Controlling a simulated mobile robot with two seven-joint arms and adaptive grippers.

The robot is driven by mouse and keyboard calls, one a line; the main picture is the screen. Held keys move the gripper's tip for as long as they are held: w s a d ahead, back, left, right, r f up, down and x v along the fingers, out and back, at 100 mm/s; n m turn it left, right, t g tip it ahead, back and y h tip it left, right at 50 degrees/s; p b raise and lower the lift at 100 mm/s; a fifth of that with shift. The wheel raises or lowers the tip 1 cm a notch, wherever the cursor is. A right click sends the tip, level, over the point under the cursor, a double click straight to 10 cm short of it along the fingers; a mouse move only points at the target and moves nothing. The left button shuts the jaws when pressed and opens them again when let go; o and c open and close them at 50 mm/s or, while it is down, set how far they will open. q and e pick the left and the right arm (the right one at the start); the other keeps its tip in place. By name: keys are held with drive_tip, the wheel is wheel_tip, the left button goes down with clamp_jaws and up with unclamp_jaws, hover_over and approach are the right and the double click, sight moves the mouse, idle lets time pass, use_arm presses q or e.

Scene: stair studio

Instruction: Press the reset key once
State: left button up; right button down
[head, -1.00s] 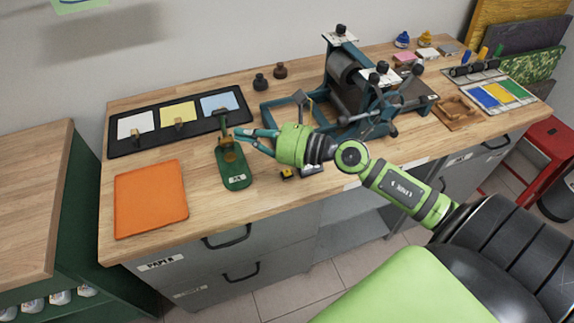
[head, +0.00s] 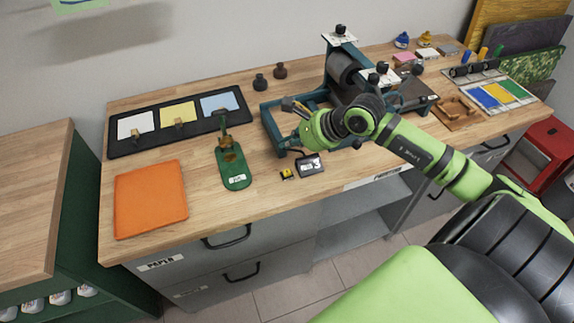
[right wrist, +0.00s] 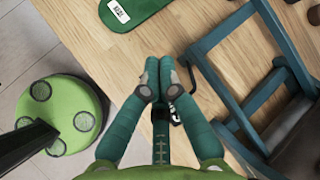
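A small dark counter box (head: 311,165) with a pale number display lies on the bench in front of the press; its digits are too small to read surely. I cannot make out a separate reset key on it. My right gripper (head: 291,146) is just behind and left of the box, by the press frame's front corner. In the right wrist view its two teal fingers (right wrist: 157,78) are together at the tips, with nothing between them. A black cable end shows beside them; the box is mostly hidden there. My left gripper is out of view.
The teal roller press (head: 345,80) stands close behind the gripper. A green stand (head: 236,180) and orange sheet (head: 150,198) are farther left. Bare wood lies between.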

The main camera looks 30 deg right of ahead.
drive_tip(key=b, duration=0.4)
hover_over(289, 173)
wheel_tip(289, 173, down, 7)
drive_tip(key=shift+f, duration=0.1)
drive_tip(key=shift+f+b, duration=0.55)
drive_tip(key=shift+b, duration=0.05)
idle(0.7)
drive_tip(key=shift+f+b, duration=0.4)
drive_tip(key=shift+b, duration=0.2)
drive_tip(key=shift+f+b, duration=0.45)
drive_tip(key=shift+b, duration=0.05)
idle(0.4)
drive_tip(key=shift+r, duration=0.1)
drive_tip(key=shift+r+p, duration=0.45)
drive_tip(key=shift+r, duration=0.35)
